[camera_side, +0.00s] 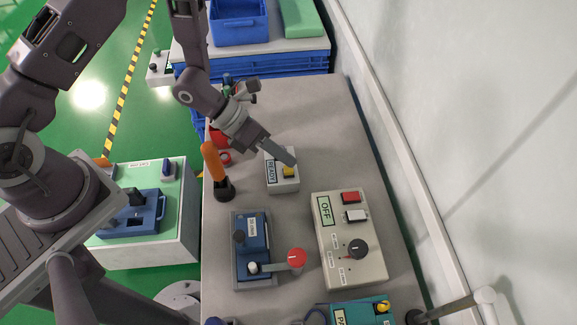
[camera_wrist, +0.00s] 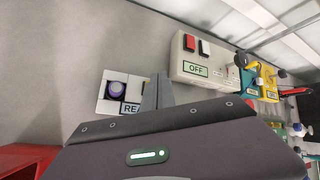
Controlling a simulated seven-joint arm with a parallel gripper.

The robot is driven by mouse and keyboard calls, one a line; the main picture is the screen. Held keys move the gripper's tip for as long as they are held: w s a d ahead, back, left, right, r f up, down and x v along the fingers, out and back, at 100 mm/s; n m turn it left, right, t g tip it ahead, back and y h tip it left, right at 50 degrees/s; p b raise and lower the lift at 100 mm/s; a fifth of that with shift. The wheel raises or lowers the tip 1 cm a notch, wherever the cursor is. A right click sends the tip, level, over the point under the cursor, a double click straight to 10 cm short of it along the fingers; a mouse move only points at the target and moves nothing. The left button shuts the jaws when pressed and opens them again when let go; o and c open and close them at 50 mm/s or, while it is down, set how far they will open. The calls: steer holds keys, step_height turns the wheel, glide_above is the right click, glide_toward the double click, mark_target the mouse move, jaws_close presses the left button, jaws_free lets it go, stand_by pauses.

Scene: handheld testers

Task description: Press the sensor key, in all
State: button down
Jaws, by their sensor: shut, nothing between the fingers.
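A small light-grey tester (camera_side: 284,186) with a READY display (camera_side: 271,172) stands near the middle of the bench. A yellow key (camera_side: 289,172) shows on it in the side view. In the wrist view the same tester (camera_wrist: 104,106) shows a round purple button (camera_wrist: 116,90), and its READY display (camera_wrist: 131,108) is partly covered. I cannot tell which of these is the sensor key. My gripper (camera_side: 292,161) is shut and empty, its tips over the tester close to the yellow key. In the wrist view the fingers (camera_wrist: 158,78) hide the tester's right part; contact cannot be told.
A beige tester (camera_side: 325,237) with an OFF display, red and white keys and a dark knob stands nearby. A blue box (camera_side: 246,272) with a red-knobbed lever (camera_side: 297,258) and an upright orange handle (camera_side: 211,160) are close. The wall borders the bench's right side.

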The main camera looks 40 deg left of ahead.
mark_target(284, 167)
stand_by(0.7)
steer(key=shift+f, duration=0.4)
steer(key=shift+f, duration=0.55)
stand_by(0.4)
steer(key=shift+r, duration=0.95)
steer(key=shift+r, duration=2.55)
